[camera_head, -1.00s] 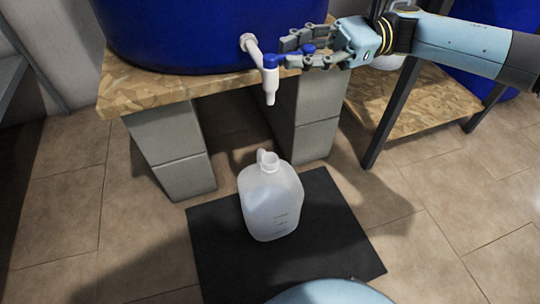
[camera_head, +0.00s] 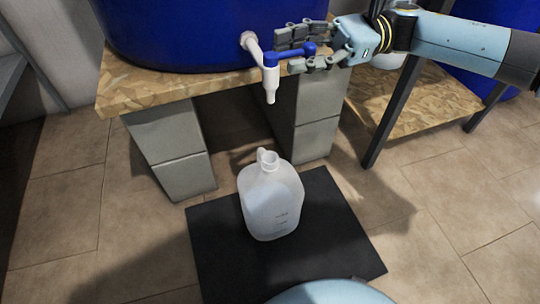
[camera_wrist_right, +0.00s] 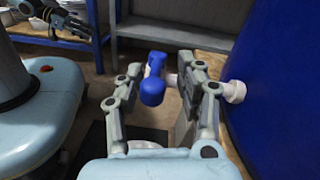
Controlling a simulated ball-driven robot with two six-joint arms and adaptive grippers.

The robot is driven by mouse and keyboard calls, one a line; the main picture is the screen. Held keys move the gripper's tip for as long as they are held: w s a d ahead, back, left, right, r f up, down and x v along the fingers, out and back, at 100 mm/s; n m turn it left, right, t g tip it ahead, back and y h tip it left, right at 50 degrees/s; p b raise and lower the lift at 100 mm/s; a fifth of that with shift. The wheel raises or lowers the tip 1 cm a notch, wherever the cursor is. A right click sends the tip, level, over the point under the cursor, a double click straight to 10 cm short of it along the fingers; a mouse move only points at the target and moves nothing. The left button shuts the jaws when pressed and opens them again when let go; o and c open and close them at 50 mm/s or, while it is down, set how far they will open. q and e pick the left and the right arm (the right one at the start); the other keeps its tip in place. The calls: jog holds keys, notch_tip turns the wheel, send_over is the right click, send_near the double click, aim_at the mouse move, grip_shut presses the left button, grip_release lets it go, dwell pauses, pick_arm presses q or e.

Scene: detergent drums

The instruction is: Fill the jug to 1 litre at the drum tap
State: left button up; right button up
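The translucent jug (camera_head: 272,205) stands upright on a black mat (camera_head: 335,235), its mouth below the spout of the white drum tap (camera_head: 270,84). I see no stream, and its fill level is hard to tell. The tap has a blue lever (camera_head: 292,52) and sits low on the blue drum (camera_head: 180,35). My right gripper (camera_head: 285,50) is open, its fingers on either side of the lever. In the right wrist view the lever (camera_wrist_right: 152,82) shows between the spread fingers. My left gripper (camera_wrist_right: 65,22) seems to show small at that view's upper left; its fingers are unclear.
The drum stands on a chipboard shelf (camera_head: 135,92) on grey blocks (camera_head: 170,150). At right is another wooden stand (camera_head: 400,110) with a dark leg and a second blue drum (camera_head: 490,80). Tiled floor is free around the mat.

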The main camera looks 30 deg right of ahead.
jog(key=o, duration=0.4)
jog(key=shift+d, duration=0.1)
jog(key=shift+s+d, duration=0.15)
jog(key=shift+d, duration=0.95)
jog(key=shift+s+d, duration=0.1)
jog(key=shift+d, duration=0.95)
jog(key=shift+r, duration=0.15)
